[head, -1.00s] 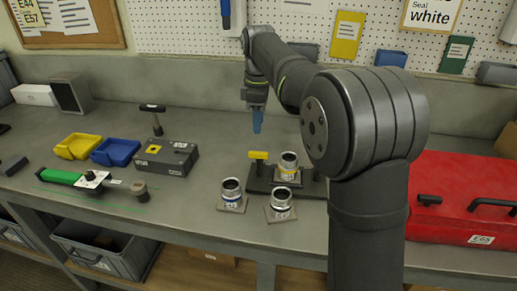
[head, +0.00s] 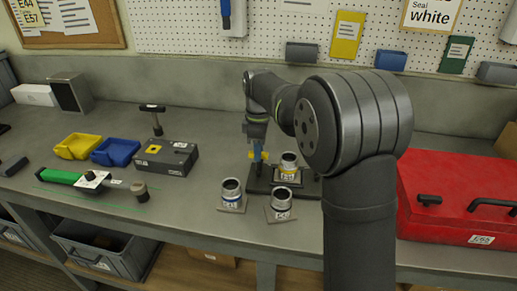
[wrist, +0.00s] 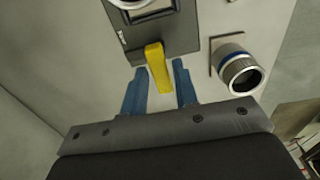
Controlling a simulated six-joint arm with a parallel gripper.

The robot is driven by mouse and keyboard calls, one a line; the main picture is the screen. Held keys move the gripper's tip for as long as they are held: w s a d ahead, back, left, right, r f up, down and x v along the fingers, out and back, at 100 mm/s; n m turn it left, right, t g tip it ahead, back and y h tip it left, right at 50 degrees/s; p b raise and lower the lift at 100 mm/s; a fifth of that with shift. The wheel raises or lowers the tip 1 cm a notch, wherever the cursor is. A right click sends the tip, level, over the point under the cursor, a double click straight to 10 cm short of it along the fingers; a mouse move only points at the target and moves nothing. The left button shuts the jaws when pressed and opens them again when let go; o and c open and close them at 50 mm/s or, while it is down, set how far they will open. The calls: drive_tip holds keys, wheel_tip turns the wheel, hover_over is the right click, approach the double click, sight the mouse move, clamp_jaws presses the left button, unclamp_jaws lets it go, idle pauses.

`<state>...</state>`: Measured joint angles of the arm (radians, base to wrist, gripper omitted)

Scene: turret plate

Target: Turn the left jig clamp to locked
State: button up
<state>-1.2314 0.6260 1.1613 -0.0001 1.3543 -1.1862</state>
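The dark jig plate (head: 256,186) stands on the bench, and it also shows in the wrist view (wrist: 183,22). The left jig clamp has a yellow handle (wrist: 157,68) at the jig's edge, partly covered by my fingers in the head view (head: 264,155). My gripper (head: 258,155) is down at this clamp. In the wrist view its blue fingers (wrist: 159,80) stand open on either side of the handle, with a gap on both sides. A metal collar with a yellow band (head: 288,168) sits on the jig. The right side of the jig is partly hidden by my arm.
Two more metal collars on small plates, one (head: 232,194) and another (head: 281,203), stand close in front of the jig. A grey block (head: 166,158) and a blue bin (head: 115,152) are to the left. A red case (head: 455,205) is at the right.

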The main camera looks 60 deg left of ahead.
clamp_jaws()
drive_tip(key=shift+m, duration=0.3)
drive_tip(key=m, duration=1.2)
drive_tip(key=shift+m, duration=0.3)
drive_tip(key=m, duration=0.4)
drive_tip(key=shift+r+m, duration=0.1)
drive_tip(key=shift+m, duration=0.2)
